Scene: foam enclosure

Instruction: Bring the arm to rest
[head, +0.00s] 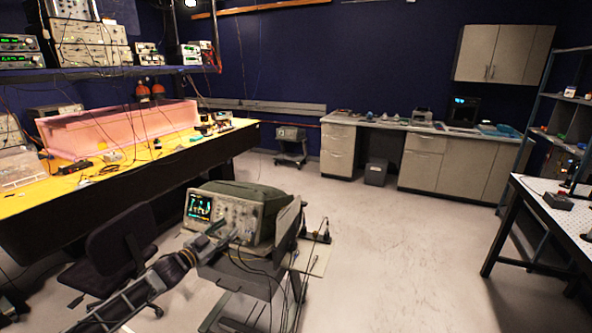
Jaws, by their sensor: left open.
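My left arm (125,305) reaches in from the lower left. Its gripper (222,238) is open and lies in front of the oscilloscope cart in the picture. I see nothing between its fingers, though they are small and dark here. I cannot tell whether it touches the oscilloscope. The pink foam enclosure (110,130) stands on the yellow bench at the left, well apart from the gripper. My right gripper is not in view.
A green-grey oscilloscope (238,212) sits on a cart (240,280) close by the gripper. A dark chair (120,240) stands left of it, beside the yellow bench (30,203). A perforated table (560,215) is at the right. The middle floor (400,240) is clear.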

